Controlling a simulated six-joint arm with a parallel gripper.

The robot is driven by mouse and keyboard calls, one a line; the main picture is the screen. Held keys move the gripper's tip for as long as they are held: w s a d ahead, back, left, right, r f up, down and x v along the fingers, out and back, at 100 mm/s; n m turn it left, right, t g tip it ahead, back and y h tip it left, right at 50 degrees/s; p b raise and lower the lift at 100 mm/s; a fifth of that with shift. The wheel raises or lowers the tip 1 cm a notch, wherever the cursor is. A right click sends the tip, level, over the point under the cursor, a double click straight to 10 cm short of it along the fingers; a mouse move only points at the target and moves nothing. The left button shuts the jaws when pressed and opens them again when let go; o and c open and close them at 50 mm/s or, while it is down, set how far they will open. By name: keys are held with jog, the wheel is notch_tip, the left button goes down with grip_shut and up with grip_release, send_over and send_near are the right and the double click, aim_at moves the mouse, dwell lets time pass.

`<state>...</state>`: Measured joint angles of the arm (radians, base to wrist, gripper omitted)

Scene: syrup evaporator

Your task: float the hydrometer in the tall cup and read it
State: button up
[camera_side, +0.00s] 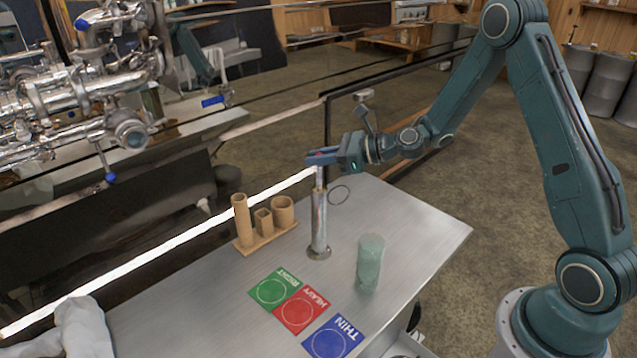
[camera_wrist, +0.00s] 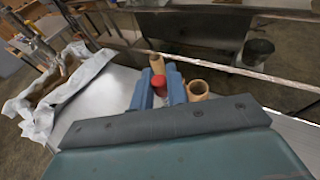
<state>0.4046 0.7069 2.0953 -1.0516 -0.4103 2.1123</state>
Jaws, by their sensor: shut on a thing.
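My gripper (camera_side: 320,158) is shut on the hydrometer (camera_side: 320,177), holding it upright by its upper end. The tall metal cup (camera_side: 319,228) stands on the steel table directly below, and the hydrometer's lower part meets the cup's mouth in the side view. How far it reaches inside is hidden. In the wrist view the hydrometer's red top (camera_wrist: 158,82) shows between the blue fingers of my gripper (camera_wrist: 159,92). The cup is hidden in the wrist view. Green RIGHT (camera_side: 273,287), red HEAVY (camera_side: 301,310) and blue THIN (camera_side: 333,339) cards lie in front of the cup.
A wooden rack (camera_side: 262,240) with upright holders stands left of the cup. A translucent green cylinder (camera_side: 370,264) stands to its right. White cloth (camera_side: 82,328) lies at lower left. The table's right part is clear.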

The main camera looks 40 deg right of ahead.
jog(key=o, duration=0.9)
dwell(0.3)
jog(key=o, duration=0.8)
jog(key=shift+s+d, duration=0.1)
jog(key=shift+v, duration=3.65)
jog(key=shift+r, duration=0.1)
